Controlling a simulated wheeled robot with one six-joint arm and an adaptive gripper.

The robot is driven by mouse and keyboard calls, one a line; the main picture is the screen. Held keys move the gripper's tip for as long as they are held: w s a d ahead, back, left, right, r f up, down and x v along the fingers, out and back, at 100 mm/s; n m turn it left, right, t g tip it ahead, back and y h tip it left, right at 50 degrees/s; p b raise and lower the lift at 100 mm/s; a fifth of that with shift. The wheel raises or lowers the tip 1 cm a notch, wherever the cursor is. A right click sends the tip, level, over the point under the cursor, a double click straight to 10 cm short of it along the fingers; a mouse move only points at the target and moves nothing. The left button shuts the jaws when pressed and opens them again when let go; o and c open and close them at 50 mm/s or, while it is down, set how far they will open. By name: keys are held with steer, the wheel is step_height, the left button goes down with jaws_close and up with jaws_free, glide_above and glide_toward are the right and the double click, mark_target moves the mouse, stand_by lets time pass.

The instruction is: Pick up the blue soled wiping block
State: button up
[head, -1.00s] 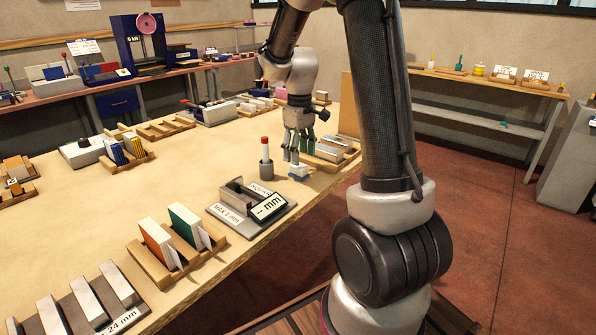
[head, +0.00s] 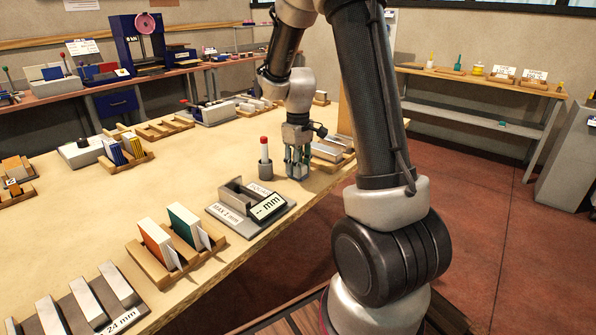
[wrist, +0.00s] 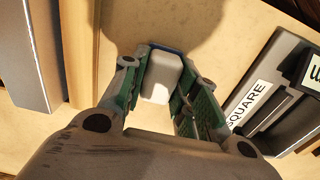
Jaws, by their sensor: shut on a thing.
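The wiping block (wrist: 162,78) shows in the wrist view as a pale, rounded block with a blue edge along its far side. My gripper (wrist: 160,95) is shut on it, with a green-padded finger on each side. In the head view my gripper (head: 298,168) points down at the table near its right edge, beside a grey holder with a red-tipped marker. The fingers mostly hide the block there. I cannot tell whether its sole touches the table.
The red-tipped marker in its holder (head: 265,160) stands just left of my gripper. The grey gauge with "SQUARE" and "mm" labels (head: 228,216) lies nearer the front. A wooden rack with metal blocks (head: 345,150) is close behind on the right. Bare tabletop (head: 190,175) lies left.

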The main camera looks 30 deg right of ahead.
step_height(320, 180, up, 10)
steer(key=shift+r, duration=0.1)
stand_by(0.4)
steer(key=shift+o, duration=1.4)
steer(key=shift+c, duration=0.9)
steer(key=shift+a, duration=0.1)
